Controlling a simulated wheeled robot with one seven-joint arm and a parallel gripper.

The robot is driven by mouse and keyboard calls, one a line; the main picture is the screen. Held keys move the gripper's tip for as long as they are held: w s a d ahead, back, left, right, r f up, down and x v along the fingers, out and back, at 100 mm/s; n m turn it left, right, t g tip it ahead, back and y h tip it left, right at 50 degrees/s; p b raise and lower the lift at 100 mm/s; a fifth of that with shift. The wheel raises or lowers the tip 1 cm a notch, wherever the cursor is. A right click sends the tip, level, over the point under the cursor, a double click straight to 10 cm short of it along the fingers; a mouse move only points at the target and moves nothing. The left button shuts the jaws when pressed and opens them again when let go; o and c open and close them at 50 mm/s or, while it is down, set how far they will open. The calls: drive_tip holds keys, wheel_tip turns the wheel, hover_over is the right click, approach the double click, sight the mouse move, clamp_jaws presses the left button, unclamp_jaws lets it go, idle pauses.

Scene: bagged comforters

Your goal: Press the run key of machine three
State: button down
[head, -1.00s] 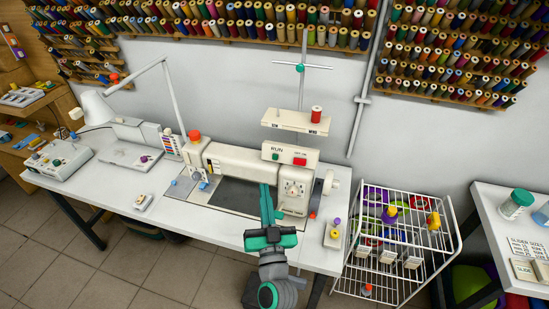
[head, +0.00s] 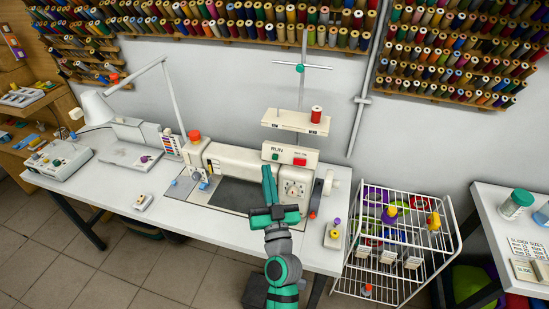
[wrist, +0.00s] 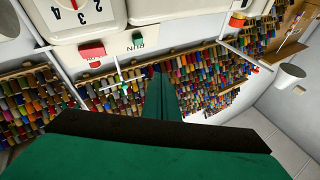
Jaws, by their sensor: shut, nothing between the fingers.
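The sewing machine (head: 240,162) stands on the white table. Its upper front panel carries the word RUN above a green key (head: 275,157), with a red key (head: 299,162) to the right and a numbered dial (head: 294,188) below. The wrist view shows the panel upside down, with the green key (wrist: 137,40) by the RUN label and the red key (wrist: 92,51). My gripper (head: 267,169) is shut and empty, its tip just below and left of the green key in the head view. In the wrist view the fingers (wrist: 157,75) appear below the green key, apart from it in the picture.
A thread stand with a red spool (head: 316,115) rises behind the panel. An orange-red knob (head: 194,135) tops the machine's left end. A wire rack (head: 400,240) stands right of the table. A control box (head: 58,160) sits at the table's left end.

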sight(275, 157)
drive_tip(key=shift+w+d+f, duration=0.3)
drive_tip(key=shift+w, duration=0.55)
drive_tip(key=shift+w+d+f, duration=0.25)
drive_tip(key=shift+w, duration=0.6)
drive_tip(key=shift+w+d+f, duration=0.3)
drive_tip(key=shift+w, duration=0.55)
drive_tip(key=shift+w+a, duration=0.1)
drive_tip(key=shift+d, duration=0.25)
drive_tip(key=shift+a, duration=0.1)
